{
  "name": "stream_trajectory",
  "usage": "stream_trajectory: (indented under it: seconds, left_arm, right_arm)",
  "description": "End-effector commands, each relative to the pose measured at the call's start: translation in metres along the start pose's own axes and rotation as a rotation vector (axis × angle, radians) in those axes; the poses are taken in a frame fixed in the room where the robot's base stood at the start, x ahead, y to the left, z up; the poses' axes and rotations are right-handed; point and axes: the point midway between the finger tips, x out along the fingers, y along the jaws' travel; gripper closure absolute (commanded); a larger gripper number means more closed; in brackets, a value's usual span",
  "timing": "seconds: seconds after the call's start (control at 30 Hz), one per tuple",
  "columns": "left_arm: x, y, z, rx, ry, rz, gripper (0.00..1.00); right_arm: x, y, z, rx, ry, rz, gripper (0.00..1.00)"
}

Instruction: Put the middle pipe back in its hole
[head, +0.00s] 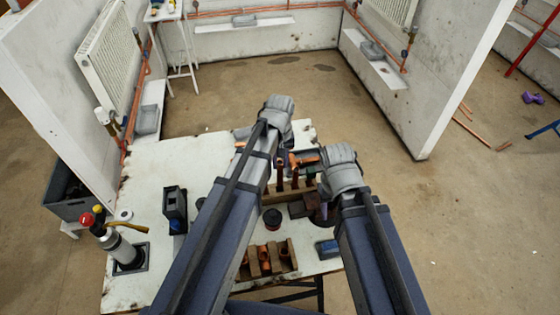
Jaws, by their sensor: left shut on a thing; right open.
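A wooden block (270,194) on the white worktable holds short, dark copper pipes standing upright. One pipe (280,178) shows at the left of the group and another pipe (295,171) shows beside it. My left gripper (283,153) is at the upper end of this group, below its grey wrist, and is shut on a pipe, largely hidden by the arm. I cannot tell whether the held pipe's lower end is in a hole. My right gripper (311,163) is open, close to the right of the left gripper and partly hidden by its own wrist.
A wooden tray (268,273) with copper fittings lies near the front edge. A dark round tin (272,218), a blue box (327,248), a black stand (174,207) and a gas torch (120,245) share the worktable (148,185). Its left back is clear.

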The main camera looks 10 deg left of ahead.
Motion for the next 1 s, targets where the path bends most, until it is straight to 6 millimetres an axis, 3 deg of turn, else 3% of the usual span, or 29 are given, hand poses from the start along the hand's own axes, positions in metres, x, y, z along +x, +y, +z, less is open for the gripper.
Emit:
stream_trajectory:
  seconds: [0.17,0.33,1.0]
  left_arm:
    - [0.023,0.000,0.000,0.000,0.001,0.001,1.00]
    - [0.016,0.000,0.000,0.000,0.001,0.001,1.00]
    - [0.024,0.000,0.001,0.000,0.001,0.001,1.00]
  right_arm:
    - [0.023,-0.002,-0.001,0.001,0.000,0.000,0.54]
    - [0.016,-0.002,-0.001,0.001,0.000,0.000,0.54]
    - [0.024,-0.002,-0.001,0.001,0.000,0.000,0.54]
